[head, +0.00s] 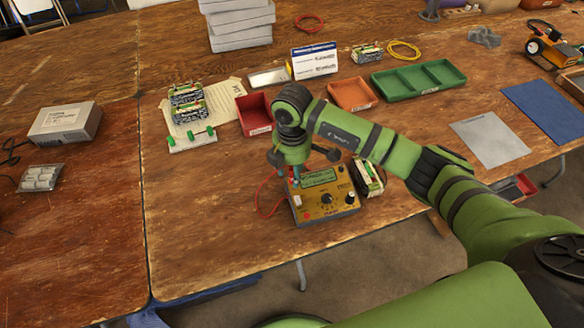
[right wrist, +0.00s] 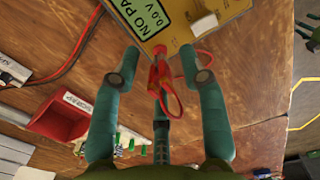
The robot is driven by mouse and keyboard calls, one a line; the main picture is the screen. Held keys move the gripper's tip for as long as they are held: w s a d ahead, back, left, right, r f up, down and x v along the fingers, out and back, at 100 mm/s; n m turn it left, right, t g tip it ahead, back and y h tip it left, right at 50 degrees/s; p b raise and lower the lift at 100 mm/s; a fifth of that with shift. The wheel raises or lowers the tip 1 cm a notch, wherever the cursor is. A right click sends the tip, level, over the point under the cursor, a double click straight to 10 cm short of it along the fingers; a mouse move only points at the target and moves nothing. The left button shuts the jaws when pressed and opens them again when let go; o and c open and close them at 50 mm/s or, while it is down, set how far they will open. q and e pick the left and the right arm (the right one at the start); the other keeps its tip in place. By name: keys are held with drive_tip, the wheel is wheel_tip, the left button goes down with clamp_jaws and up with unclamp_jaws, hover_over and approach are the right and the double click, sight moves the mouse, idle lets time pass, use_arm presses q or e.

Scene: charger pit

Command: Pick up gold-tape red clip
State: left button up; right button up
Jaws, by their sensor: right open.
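The red clip (right wrist: 160,72) shows in the right wrist view beside the edge of the yellow charger, with a loop of red lead next to it. Gold tape on it cannot be made out clearly. My right gripper (right wrist: 161,62) is open, its teal fingers on either side of the clip and a third finger below it in the picture. In the head view my right gripper (head: 292,180) points down at the left edge of the yellow charger (head: 326,207) and hides the clip. Whether the fingers touch the clip cannot be told. My left gripper is not in view.
A battery pack (head: 369,179) stands close to the charger's right side. A red bin (head: 254,115), an orange tray (head: 352,95) and a green tray (head: 419,80) lie behind. A red lead (head: 262,196) curves left of the charger.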

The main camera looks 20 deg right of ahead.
drive_tip(key=shift+f, duration=0.1)
clamp_jaws()
drive_tip(key=shift+w+r, duration=0.1)
drive_tip(key=shift+r, duration=0.45)
wheel_tip(320, 180, up, 3)
drive_tip(key=shift+b, duration=0.8)
drive_tip(key=s+d+r+b, duration=0.2)
drive_tip(key=s+d+r, duration=0.5)
drive_tip(key=s+d, duration=0.1)
drive_tip(key=shift+s+d, duration=0.15)
